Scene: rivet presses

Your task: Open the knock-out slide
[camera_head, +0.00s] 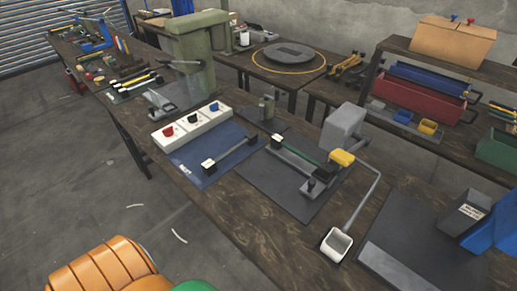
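On the near workbench (235,212), a dark plate (268,185) carries a slide-like fixture: a grey rail with a green strip (296,152) along it and a small black knob (310,184) at its near end. I cannot tell for certain whether this is the knock-out slide, or whether it is open or shut. A second bar (230,155) with a white-faced block at its near end lies on a blue mat (190,168) to its left. Neither of my grippers is in view.
A white control box (191,127) with red, black and blue knobs stands behind the blue mat. An orange ribbed object (98,268) is at bottom left.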

